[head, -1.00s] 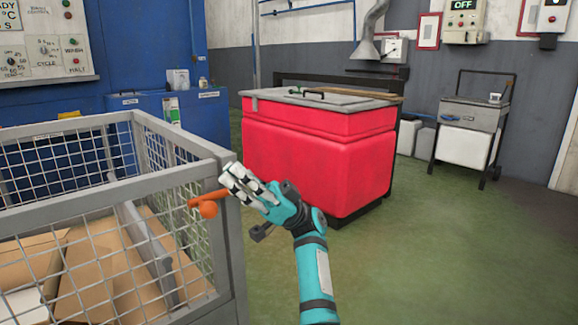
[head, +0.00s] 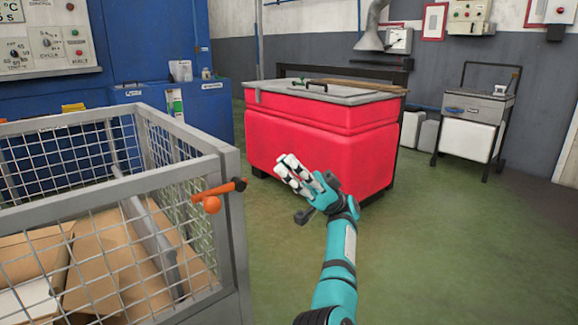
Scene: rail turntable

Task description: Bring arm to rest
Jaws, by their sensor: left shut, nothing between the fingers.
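My left gripper (head: 288,172) is in the middle of the head view, at the end of a teal arm that rises from the bottom. Its white fingers are shut and empty, pointing up and left. It hangs in free air in front of the red tub, to the right of the cage's orange handle (head: 212,198) and apart from it. My right gripper is not in view.
A grey mesh cage (head: 231,240) with cardboard inside stands close on the left. A red tub (head: 320,145) with a grey lid is ahead. A trolley (head: 470,136) stands at the back right. The green floor (head: 460,250) on the right is clear.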

